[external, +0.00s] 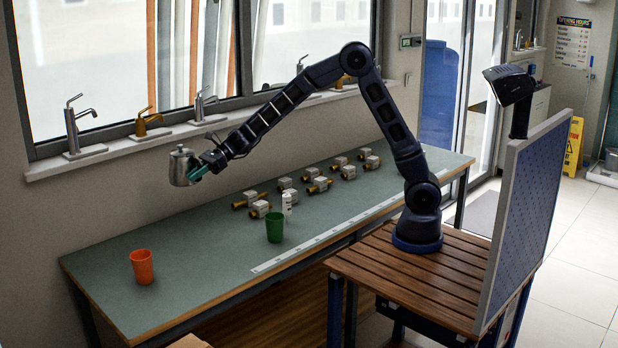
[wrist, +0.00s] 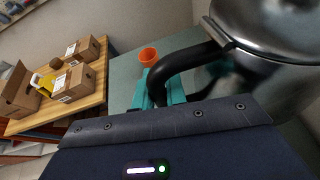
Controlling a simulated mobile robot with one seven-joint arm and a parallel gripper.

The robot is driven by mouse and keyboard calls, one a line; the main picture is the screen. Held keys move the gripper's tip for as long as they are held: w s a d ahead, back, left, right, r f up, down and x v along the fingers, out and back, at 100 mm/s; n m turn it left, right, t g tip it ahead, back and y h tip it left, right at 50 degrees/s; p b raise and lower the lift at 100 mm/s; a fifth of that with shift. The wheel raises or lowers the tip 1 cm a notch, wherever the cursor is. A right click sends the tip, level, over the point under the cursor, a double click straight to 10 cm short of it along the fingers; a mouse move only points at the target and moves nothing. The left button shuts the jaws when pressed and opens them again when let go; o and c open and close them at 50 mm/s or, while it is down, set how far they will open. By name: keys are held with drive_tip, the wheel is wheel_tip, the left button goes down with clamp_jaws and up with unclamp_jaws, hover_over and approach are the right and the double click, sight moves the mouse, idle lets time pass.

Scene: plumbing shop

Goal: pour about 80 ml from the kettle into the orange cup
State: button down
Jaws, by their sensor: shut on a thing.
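A metal kettle (external: 181,165) is held in the air above the back of the green-topped table (external: 185,265). My gripper (external: 199,172) is shut on its handle. In the wrist view the kettle (wrist: 275,50) fills the upper right, and its black handle (wrist: 182,66) lies between my teal fingers (wrist: 160,92). The kettle looks about upright; its spout is not clear. The orange cup (external: 141,267) stands upright on the left end of the table, below and to the left of the kettle. It also shows in the wrist view (wrist: 148,56). What is inside it cannot be seen.
Several brass-ended valves (external: 318,185) lie toward the right. Taps (external: 78,128) line the sill behind. In the wrist view, cardboard boxes (wrist: 75,83) sit on a wooden surface. Table space around the orange cup is clear.

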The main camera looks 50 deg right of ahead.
drive_tip(key=s+a+f+m+t, duration=0.2)
drive_tip(key=s+a, duration=0.1)
drive_tip(key=a, duration=0.7)
drive_tip(key=s+a+f+m+t, duration=0.1)
drive_tip(key=s+a+t, duration=0.15)
drive_tip(key=a, duration=0.85)
drive_tip(key=s+a+r+m+h, duration=0.1)
drive_tip(key=s+a+r, duration=0.1)
drive_tip(key=s+a, duration=0.75)
drive_tip(key=s+a+r+m+h, duration=0.1)
drive_tip(key=s+a+r, duration=0.2)
drive_tip(key=s+a, duration=0.7)
drive_tip(key=shift+t, duration=0.35)
drive_tip(key=s+d+f, duration=0.1)
drive_tip(key=f, duration=0.7)
drive_tip(key=s+d+f, duration=0.1)
drive_tip(key=f, duration=0.6)
drive_tip(key=s+d+f, duration=0.1)
drive_tip(key=f, duration=0.7)
drive_tip(key=shift+d+f, duration=0.1)
drive_tip(key=shift+f, duration=0.25)
